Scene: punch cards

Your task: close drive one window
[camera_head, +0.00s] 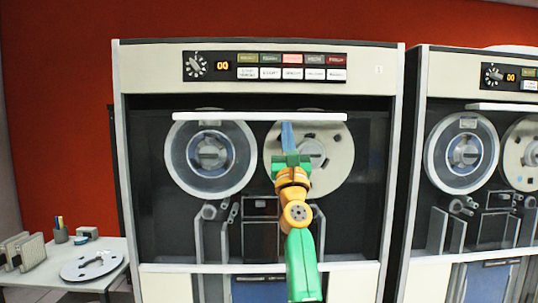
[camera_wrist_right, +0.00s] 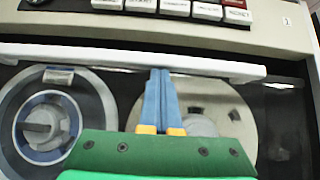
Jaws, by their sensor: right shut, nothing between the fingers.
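The large tape drive in the middle (camera_head: 398,130) has a window with a long white bar (camera_head: 220,116) along its top edge. The bar sits near the top of the dark opening, with a dark strip above it. Two reels show below the bar. My right gripper (camera_head: 287,124) is shut and empty, its blue fingers pointing up to the underside of the bar near its middle. In the right wrist view the fingertips (camera_wrist_right: 161,70) meet the bar's lower edge (camera_wrist_right: 220,70); contact cannot be told for sure. My left gripper is not in view.
A control panel (camera_head: 265,66) with buttons and a knob is above the opening. A second tape drive (camera_head: 413,130) stands close on the right. A white table (camera_head: 50,282) at left holds a loose reel (camera_head: 91,266), a pencil cup (camera_head: 60,235) and card stacks (camera_head: 32,252).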

